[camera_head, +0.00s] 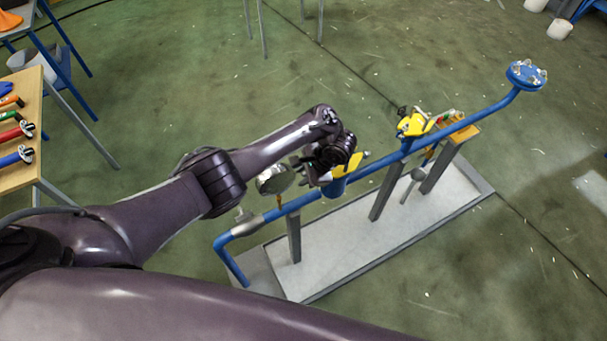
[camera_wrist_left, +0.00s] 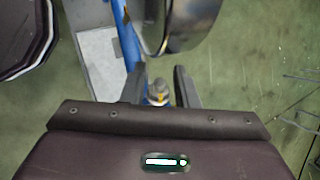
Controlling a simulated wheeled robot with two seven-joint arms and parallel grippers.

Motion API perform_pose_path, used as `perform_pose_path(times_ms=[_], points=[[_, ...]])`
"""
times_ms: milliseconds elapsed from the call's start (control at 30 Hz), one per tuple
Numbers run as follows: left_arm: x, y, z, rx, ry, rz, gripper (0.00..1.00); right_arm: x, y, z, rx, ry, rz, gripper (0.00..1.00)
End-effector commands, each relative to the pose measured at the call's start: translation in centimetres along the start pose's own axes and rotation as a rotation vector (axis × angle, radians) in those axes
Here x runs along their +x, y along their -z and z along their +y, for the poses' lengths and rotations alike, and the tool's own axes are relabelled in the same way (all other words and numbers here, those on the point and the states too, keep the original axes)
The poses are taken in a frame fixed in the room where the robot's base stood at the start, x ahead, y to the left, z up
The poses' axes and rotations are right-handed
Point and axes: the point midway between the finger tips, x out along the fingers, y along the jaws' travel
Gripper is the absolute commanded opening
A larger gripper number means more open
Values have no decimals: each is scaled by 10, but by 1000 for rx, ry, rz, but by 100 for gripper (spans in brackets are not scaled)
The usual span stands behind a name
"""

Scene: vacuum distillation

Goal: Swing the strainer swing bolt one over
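My left gripper (camera_head: 310,172) reaches from the left to the strainer on the blue pipe. The strainer's blue body (camera_head: 334,189) shows partly below my wrist. In the left wrist view, the fingers of my left gripper (camera_wrist_left: 160,88) stand apart. A small metal bolt end with a brass-coloured part (camera_wrist_left: 158,91) shows between them, likely a swing bolt. I cannot tell whether a finger touches it. A round shiny metal cover (camera_head: 275,180) stands beside the gripper and fills the top of the left wrist view (camera_wrist_left: 190,22). My right gripper is out of view.
The blue pipe (camera_head: 470,110) runs up right to a flange (camera_head: 526,75). A yellow valve part (camera_head: 414,125) sits along it. Grey posts stand on a pale base plate (camera_head: 350,250). A tool table (camera_head: 20,175) is at left. The green floor around is mostly clear.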

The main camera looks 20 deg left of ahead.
Motion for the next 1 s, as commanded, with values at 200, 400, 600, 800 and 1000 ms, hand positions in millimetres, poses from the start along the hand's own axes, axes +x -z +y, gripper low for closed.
perform_pose_path(times_ms=[200,400,600,800,1000], points=[[0,0,0,0,0,0,11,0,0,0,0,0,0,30],[0,0,0,0,-1,-2,0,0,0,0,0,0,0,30],[-3,4,-3,17,-8,-58,0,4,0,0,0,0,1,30],[-6,8,-5,54,-21,-158,0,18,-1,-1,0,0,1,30],[-12,8,-6,81,-33,-221,0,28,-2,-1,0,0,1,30]])
